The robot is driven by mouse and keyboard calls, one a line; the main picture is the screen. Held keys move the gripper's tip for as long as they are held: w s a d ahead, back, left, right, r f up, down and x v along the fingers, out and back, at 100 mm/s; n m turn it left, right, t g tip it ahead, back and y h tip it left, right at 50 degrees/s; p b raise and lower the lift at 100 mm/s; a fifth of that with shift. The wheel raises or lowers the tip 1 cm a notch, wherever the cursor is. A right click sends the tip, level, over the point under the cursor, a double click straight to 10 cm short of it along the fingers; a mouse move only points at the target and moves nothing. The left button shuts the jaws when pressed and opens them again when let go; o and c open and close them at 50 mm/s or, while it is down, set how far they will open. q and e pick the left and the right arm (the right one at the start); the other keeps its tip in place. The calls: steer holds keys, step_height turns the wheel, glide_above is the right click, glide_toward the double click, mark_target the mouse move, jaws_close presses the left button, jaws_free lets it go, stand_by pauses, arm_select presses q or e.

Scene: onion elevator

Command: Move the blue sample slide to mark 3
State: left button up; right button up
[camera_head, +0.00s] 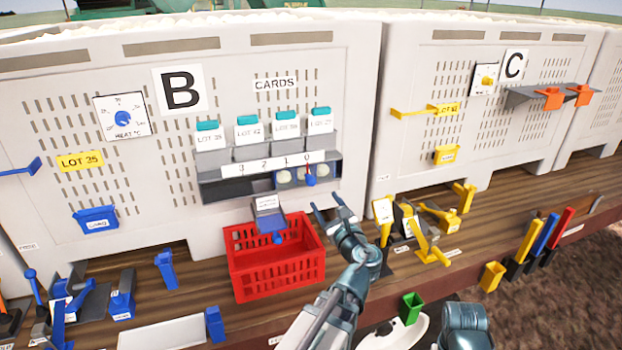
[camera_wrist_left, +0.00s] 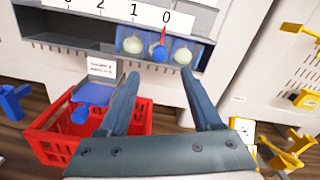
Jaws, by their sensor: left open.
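The blue sample slide (camera_head: 323,176) sits in the grey shelf (camera_head: 235,187) on bin B, at the right end under the number strip (camera_head: 262,164) marked 3, 2, 1, 0. In the left wrist view the slide (camera_wrist_left: 176,47) carries pale onions either side of a blue knob (camera_wrist_left: 159,54), and its red pointer (camera_wrist_left: 163,33) stands under 0. Mark 3 is at the strip's left end, partly cut off in the wrist view. My left gripper (camera_head: 330,208) is open and empty, below and in front of the knob, apart from it. It also shows in the wrist view (camera_wrist_left: 160,76).
A red crate (camera_head: 278,283) stands just left of my left gripper, below a small blue chute (camera_head: 268,212). Yellow fixtures (camera_head: 428,246) stand to the right on the wooden bench. Card pockets (camera_head: 248,145) are above the strip. The shelf left of the slide looks empty.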

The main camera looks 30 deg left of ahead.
mark_target(312, 183)
arm_select(q)
steer(key=x, duration=1.3)
steer(key=shift+s, duration=0.1)
steer(key=shift+c, duration=0.3)
jaws_close()
stand_by(0.6)
